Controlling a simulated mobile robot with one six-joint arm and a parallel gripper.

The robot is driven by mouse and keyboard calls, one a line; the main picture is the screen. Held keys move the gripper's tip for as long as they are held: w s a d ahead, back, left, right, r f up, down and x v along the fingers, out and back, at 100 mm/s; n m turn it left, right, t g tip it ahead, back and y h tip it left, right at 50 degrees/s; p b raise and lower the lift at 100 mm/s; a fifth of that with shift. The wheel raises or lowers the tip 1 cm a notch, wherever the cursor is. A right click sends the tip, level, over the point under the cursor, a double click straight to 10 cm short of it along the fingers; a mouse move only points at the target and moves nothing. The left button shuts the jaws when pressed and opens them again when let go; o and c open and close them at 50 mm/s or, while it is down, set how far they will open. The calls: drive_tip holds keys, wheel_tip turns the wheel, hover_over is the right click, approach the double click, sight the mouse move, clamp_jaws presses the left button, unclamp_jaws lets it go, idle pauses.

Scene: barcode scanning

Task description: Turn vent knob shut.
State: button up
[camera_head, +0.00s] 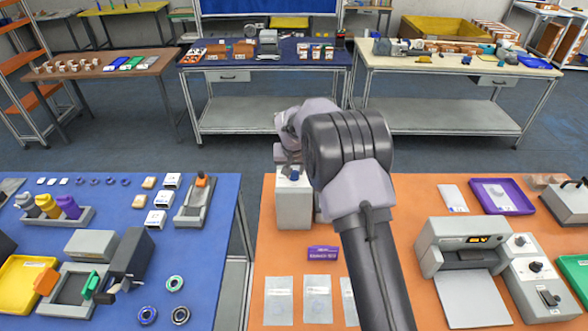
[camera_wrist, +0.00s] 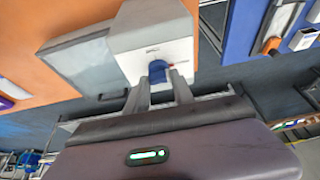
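The vent knob is a small blue knob (camera_wrist: 159,72) on the white face of a grey box (camera_wrist: 150,28). In the head view the box (camera_head: 293,207) stands at the left end of the orange table, with a bit of blue knob (camera_head: 294,174) on its top. My gripper (camera_wrist: 160,80) is at the knob, one finger on each side of it. The frames do not show whether the fingers press on it or leave a small gap. A small red mark shows beside the knob in the wrist view. My arm hides my fingers in the head view.
A purple label block (camera_head: 322,253) and clear bags (camera_head: 317,299) lie in front of the box. A grey device with a display (camera_head: 463,245) and a purple tray (camera_head: 502,197) stand right. A gap separates the orange table from the blue table (camera_head: 212,250).

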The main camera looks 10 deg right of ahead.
clamp_jaws()
drive_tip(key=n+y, duration=0.1)
drive_tip(key=n, duration=0.1)
drive_tip(key=n+y, duration=0.1)
drive_tip(key=n, duration=0.2)
drive_tip(key=shift+d+b, duration=0.2)
drive_tip(key=shift+b, duration=0.1)
drive_tip(key=n, duration=0.2)
drive_tip(key=n+y, duration=0.1)
drive_tip(key=n, duration=0.1)
drive_tip(key=shift+w+d+n+g+y+b, duration=0.1)
drive_tip(key=shift+n+g+y+b, duration=0.2)
drive_tip(key=shift+g+b, duration=0.1)
drive_tip(key=n+g+y+p, duration=0.1)
drive_tip(key=n+p, duration=0.1)
drive_tip(key=n, duration=0.2)
drive_tip(key=shift+r, duration=0.2)
drive_tip(key=shift+w+d+f+n+g+y+p, duration=0.15)
drive_tip(key=shift+n+g+p, duration=0.25)
drive_tip(key=shift+n+p, duration=0.6)
drive_tip(key=shift+a+r+n+g+y+p, duration=0.15)
drive_tip(key=shift+n+g+p, duration=0.25)
drive_tip(key=shift+n+p, duration=0.55)
drive_tip(key=shift+d+f+n, duration=0.1)
drive_tip(key=shift+f+n, duration=0.05)
drive_tip(key=shift+n, duration=0.2)
